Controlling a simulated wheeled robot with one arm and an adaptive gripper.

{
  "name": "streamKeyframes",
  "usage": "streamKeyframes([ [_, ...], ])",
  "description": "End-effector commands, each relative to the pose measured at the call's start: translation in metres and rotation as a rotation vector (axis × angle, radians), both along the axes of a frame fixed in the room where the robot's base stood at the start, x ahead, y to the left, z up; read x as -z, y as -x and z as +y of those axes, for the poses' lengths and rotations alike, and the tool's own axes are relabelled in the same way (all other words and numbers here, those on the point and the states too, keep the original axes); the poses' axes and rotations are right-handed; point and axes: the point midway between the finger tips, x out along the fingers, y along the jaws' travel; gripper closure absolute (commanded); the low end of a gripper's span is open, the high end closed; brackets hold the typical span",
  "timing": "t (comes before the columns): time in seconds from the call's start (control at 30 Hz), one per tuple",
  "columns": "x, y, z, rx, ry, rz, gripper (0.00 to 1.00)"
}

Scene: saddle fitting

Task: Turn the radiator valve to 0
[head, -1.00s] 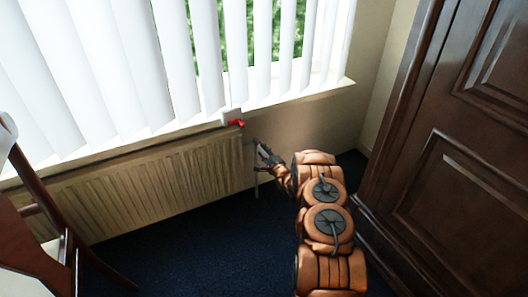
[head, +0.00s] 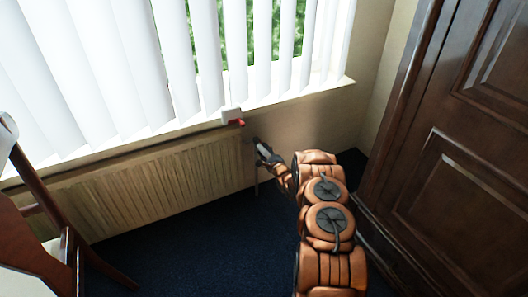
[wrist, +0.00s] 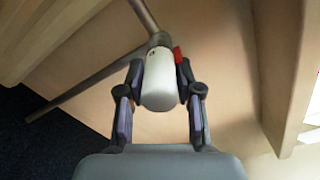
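The radiator valve (wrist: 161,84) is a white, rounded cylinder on a metal pipe in the wrist view. My gripper (wrist: 161,78) has one dark fingertip on each side of it, close against its sides, with no clear gap showing. The gripper seems shut on the valve. In the head view, my gripper (head: 262,147) is beside the right end of the radiator (head: 160,178), and a small pale patch shows between its fingers. The valve's scale and setting cannot be read.
A small white object (head: 230,115) with a red part (head: 240,122) is at the sill's edge, above the radiator's right end. A dark wooden wardrobe (head: 450,200) stands at right. A chair (head: 40,220) is at left. Dark blue carpet (head: 190,250) lies open between.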

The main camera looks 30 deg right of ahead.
Motion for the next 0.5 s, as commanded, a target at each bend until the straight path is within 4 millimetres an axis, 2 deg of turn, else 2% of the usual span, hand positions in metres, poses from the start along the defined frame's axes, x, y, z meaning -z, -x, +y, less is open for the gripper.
streamKeyframes([
  [0.03,0.0002,0.0002,-0.0003,0.000,0.000,0.000,0.58],
  [0.2,-0.0001,0.0000,0.0002,-0.001,0.001,0.000,0.41],
  [0.5,-0.0003,0.0002,0.0005,-0.002,0.001,-0.001,0.41],
])
